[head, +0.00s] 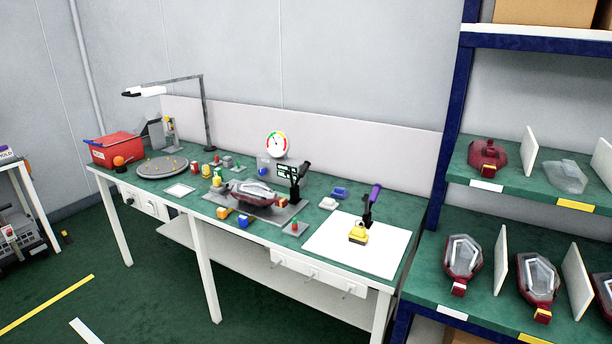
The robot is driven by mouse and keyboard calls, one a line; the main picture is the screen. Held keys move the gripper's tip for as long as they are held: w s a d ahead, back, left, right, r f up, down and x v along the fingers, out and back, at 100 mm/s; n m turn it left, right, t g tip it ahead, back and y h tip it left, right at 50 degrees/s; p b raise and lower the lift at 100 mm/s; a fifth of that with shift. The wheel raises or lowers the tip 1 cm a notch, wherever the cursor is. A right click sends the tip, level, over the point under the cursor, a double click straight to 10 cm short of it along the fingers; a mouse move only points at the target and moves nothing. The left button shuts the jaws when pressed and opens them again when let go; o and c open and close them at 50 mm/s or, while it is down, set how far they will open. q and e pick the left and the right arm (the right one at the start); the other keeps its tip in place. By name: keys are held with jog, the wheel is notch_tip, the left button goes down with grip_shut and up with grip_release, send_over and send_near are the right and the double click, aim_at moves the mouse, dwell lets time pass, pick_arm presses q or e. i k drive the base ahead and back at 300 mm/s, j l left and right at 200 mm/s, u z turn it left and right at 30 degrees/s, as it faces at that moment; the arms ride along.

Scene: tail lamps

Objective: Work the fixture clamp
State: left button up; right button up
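A tail lamp (250,193) with a dark red body and clear lens lies on a grey fixture plate (278,214) on the green workbench. A black clamp (295,181) with a raised dark handle stands at the plate's right back side, beside the lamp. I cannot tell from here whether the clamp presses on the lamp. A second black device with a purple handle (374,194) stands farther right by a white sheet, near a yellow block (358,234). Neither of my grippers is in view.
The bench (210,222) holds a red bin (115,148), a grey turntable (162,166), a desk lamp (205,110), a round gauge (276,145) and small coloured parts. A blue-framed shelf (450,115) with tail lamps stands at the right. Green floor (130,290) in front is mostly clear.

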aim_at(305, 166)
jog(key=i+j+z, duration=0.25)
jog(key=i+j, duration=0.15)
jog(key=i, duration=0.15)
jog(key=i+j+z, duration=0.25)
jog(key=i+j, duration=0.25)
